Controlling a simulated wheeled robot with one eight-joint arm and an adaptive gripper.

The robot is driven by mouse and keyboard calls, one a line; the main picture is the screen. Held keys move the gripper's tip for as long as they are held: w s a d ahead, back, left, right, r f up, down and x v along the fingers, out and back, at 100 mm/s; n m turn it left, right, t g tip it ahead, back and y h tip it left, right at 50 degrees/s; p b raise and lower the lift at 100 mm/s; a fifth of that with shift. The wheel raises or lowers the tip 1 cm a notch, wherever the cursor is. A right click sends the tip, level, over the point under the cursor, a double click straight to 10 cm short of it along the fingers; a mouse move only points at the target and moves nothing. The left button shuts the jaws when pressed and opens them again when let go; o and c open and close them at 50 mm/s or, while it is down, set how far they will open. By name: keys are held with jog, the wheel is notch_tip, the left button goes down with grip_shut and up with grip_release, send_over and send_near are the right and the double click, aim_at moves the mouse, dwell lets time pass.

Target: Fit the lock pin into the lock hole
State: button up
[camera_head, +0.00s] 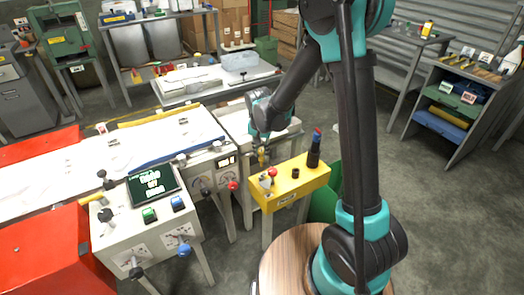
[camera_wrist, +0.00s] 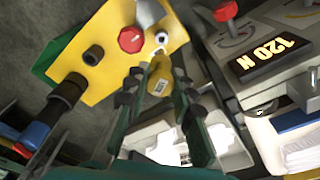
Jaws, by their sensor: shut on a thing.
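My gripper (camera_wrist: 158,108) is shut on a yellow-brass pin (camera_wrist: 159,82) with a small pale label, which I take to be the lock pin. Its thin silvery tip points at the yellow stand (camera_wrist: 106,60). A small light-rimmed dark opening (camera_wrist: 161,38), likely the lock hole, lies just beyond the tip; I cannot tell whether they touch. In the head view my gripper (camera_head: 262,150) is over the left rear of the yellow stand (camera_head: 314,182), with the pin (camera_head: 262,159) below it. The hole is not clear there.
A red knob (camera_wrist: 131,39), a black socket (camera_wrist: 94,53) and a grey bracket (camera_wrist: 149,13) stand close by on the stand. A dark post with a red-and-blue top (camera_head: 315,150) rises at its right. The white machine with a 120 N display (camera_wrist: 272,58) is beside it.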

aim_at(261, 159)
jog(key=shift+f, duration=3.15)
jog(key=shift+f, duration=1.05)
jog(key=o, duration=1)
jog(key=r, duration=0.4)
jog(key=s+r, duration=0.1)
jog(key=r, duration=0.7)
jog(key=shift+s+a, duration=0.2)
jog(key=shift+s, duration=0.05)
jog(key=s+d+n+t, duration=0.1)
jog(key=s+d, duration=0.5)
jog(key=d, duration=0.2)
jog(key=s+d+r+n+t, duration=0.1)
jog(key=s+d, duration=0.5)
jog(key=d, duration=0.2)
jog(key=s+d+r+n, duration=0.1)
jog(key=s+d, duration=0.4)
jog(key=d, duration=0.3)
jog(key=shift+s+r+t, duration=0.1)
jog(key=shift+s+t, duration=0.3)
